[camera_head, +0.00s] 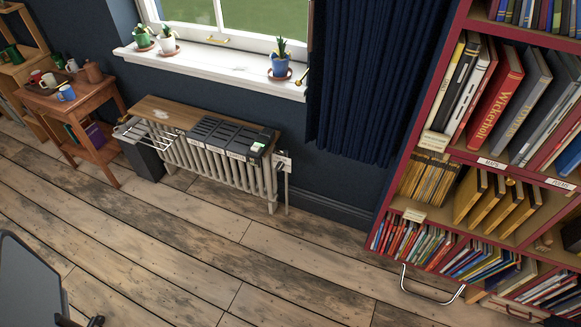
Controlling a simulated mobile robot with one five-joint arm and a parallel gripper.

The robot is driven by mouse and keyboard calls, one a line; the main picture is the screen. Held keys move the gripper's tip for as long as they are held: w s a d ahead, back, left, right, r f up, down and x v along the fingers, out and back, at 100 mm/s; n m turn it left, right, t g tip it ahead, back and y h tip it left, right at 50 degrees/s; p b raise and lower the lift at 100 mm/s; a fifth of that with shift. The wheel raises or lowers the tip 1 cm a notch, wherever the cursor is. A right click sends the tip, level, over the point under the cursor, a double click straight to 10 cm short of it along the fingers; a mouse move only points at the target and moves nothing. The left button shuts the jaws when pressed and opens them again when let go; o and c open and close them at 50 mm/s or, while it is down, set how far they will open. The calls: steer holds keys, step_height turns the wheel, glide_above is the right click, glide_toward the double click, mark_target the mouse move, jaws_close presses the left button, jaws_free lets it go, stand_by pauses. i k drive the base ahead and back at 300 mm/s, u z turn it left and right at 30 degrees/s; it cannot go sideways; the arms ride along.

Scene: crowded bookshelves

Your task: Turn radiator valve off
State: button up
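The pale ribbed radiator (205,168) stands against the dark blue wall below the window. A small white valve-like part (283,160) sits at its right end, above a thin vertical pipe (286,192). The valve is small in the picture, so I cannot tell its setting. A dark grey slatted object (228,137) with a black, green-marked end lies along the radiator's top. My gripper is not in view.
Bare floorboards (190,240) lie open before the radiator. A red bookcase (399,190) and a curved metal bar (432,293) are at right. A wooden side table (98,150) and dark bin (143,158) stand left; a dark panel (28,285) fills the lower left.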

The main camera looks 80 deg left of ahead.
mark_target(278, 167)
steer(key=u, duration=1.1)
steer(key=k, duration=0.15)
steer(key=u, duration=2.9)
steer(key=i, duration=0.95)
steer(key=u, duration=0.2)
